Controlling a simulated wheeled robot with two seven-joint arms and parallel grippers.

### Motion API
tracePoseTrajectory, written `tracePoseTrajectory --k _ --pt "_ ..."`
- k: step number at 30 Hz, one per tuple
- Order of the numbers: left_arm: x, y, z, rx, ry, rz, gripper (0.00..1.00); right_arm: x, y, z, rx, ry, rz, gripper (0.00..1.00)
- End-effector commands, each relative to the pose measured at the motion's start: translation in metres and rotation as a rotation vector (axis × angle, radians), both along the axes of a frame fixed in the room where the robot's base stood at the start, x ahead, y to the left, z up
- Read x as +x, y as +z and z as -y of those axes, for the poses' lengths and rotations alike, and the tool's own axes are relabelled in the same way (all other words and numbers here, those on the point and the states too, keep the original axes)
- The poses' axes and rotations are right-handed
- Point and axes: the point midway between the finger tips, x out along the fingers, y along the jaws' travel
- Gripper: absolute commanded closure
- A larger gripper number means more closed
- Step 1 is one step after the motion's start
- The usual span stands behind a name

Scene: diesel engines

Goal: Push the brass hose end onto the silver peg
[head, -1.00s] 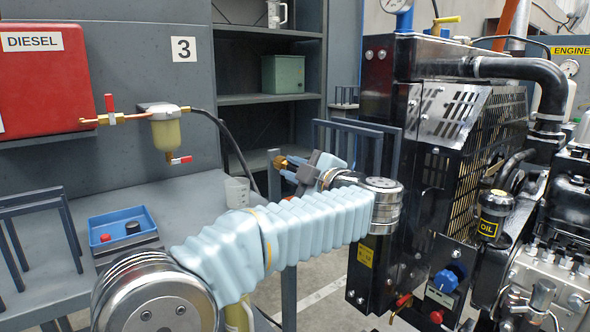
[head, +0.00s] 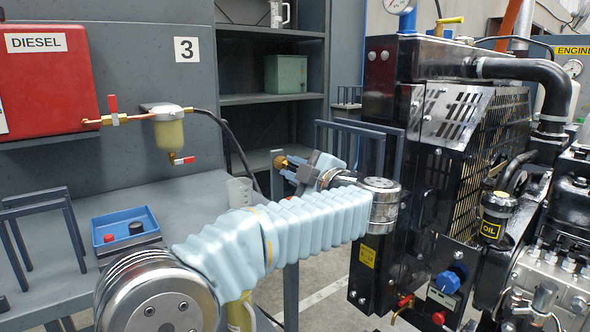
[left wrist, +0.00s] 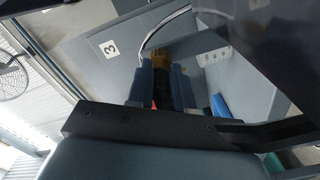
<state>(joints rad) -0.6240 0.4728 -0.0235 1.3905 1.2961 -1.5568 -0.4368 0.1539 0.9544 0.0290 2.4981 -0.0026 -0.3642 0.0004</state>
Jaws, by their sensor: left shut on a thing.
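My left gripper (head: 287,169) is shut on the brass hose end (head: 281,162), a small gold-coloured piece at its tip, beyond the table's right edge in the head view. In the left wrist view the two blue-grey fingers (left wrist: 162,82) flank a yellow-brown part of the brass hose end (left wrist: 160,54). A black hose (head: 232,142) runs from the fuel filter down behind the table edge; its link to the brass end is hidden. I cannot make out the silver peg in either view. My right gripper is out of view.
The black engine radiator (head: 383,115) stands close right of my left forearm. A dark rack frame (head: 360,125) is behind the wrist. A red diesel tank (head: 45,85) hangs at left.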

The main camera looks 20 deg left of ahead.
Motion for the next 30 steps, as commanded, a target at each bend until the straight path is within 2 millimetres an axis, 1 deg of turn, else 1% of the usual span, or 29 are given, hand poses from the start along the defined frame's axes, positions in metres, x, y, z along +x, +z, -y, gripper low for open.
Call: tracePoseTrajectory --k 9,10,15,21,22,30 --pt "0.0013 0.0002 -0.0019 0.001 0.0 0.001 1.0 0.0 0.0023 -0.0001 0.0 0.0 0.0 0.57" --pt "0.0013 0.0002 -0.0019 0.0 0.0 0.0 0.75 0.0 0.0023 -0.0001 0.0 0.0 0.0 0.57" --pt "0.0012 0.0001 -0.0018 0.0 0.0 0.0 0.49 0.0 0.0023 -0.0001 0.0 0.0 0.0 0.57" --pt "0.0013 0.0001 -0.0019 0.0 0.0 0.0 0.49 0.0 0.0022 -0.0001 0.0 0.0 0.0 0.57" --pt "0.0013 0.0 -0.0019 0.001 0.0 -0.001 0.54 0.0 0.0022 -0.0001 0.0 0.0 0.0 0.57" --pt "0.001 0.0 -0.0015 0.0 0.0 0.0 0.54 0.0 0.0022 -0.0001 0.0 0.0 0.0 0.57"
